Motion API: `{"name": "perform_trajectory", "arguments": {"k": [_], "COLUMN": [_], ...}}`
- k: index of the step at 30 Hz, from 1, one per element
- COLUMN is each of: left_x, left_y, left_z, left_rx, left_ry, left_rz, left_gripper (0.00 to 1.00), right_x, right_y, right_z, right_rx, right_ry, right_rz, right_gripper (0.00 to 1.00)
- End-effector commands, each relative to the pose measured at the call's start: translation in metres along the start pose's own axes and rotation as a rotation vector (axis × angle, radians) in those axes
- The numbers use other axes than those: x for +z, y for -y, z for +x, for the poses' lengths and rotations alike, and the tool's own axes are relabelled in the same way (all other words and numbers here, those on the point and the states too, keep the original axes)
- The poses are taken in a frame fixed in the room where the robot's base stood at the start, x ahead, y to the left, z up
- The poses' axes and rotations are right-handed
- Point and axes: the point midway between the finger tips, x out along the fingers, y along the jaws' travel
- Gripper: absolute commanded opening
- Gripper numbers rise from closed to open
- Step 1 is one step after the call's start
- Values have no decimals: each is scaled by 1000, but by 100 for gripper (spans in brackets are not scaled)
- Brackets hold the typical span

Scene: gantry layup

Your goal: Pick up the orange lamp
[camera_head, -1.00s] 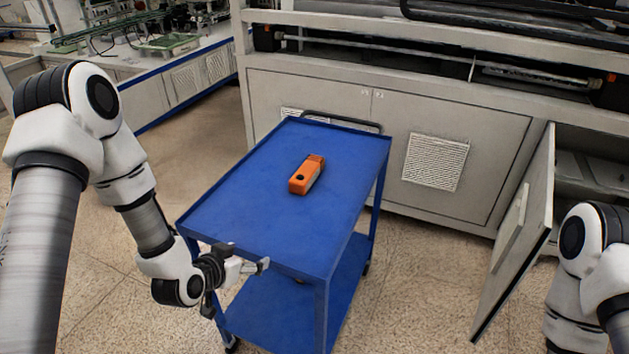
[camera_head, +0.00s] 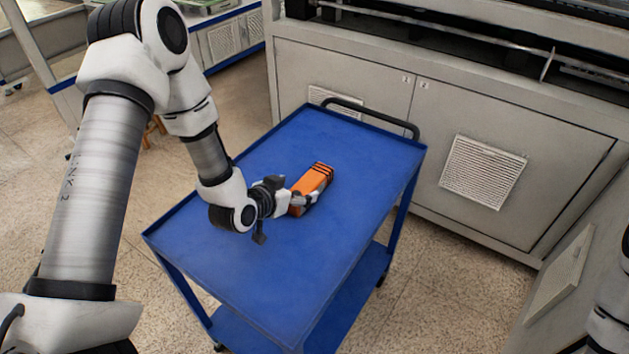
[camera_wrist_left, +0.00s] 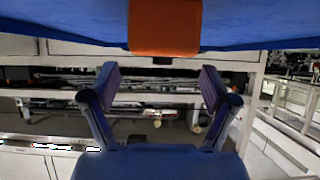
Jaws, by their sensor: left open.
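The orange lamp (camera_head: 317,178) lies on the blue top of the cart (camera_head: 270,285), with dark stripes at its far end. My left gripper (camera_head: 304,198) is at the near end of the lamp, partly covering it in the head view. In the left wrist view the lamp (camera_wrist_left: 165,27) shows at the top middle, beyond the two fingers (camera_wrist_left: 160,90), which are spread apart with nothing between them. Whether a finger touches the lamp cannot be told. My right gripper is not in view; only part of that arm shows at the right edge.
The cart top is otherwise clear. A black handle (camera_head: 362,115) runs along its far edge. A grey cabinet (camera_head: 430,150) with a vent stands behind the cart. An open cabinet door (camera_head: 565,280) stands at the right.

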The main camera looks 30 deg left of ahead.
Motion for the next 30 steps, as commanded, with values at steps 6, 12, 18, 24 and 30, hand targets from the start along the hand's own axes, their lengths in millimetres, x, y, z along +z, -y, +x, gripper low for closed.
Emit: {"name": "perform_trajectory", "arguments": {"k": [6,12,18,24,30], "left_x": [-2,-2,-1,-1,-1], "left_y": [2,2,2,2,2], "left_z": [37,52,52,52,51], "left_rx": [0,0,0,0,0], "left_ry": [1,0,0,0,1], "left_rz": [4,0,0,0,0], "left_gripper": [85,85,57,12,12], "right_x": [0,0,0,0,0], "right_y": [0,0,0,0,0], "right_z": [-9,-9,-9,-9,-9], "right_rx": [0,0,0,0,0], "right_ry": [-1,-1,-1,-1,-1], "right_rz": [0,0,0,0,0], "right_gripper": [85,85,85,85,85]}}
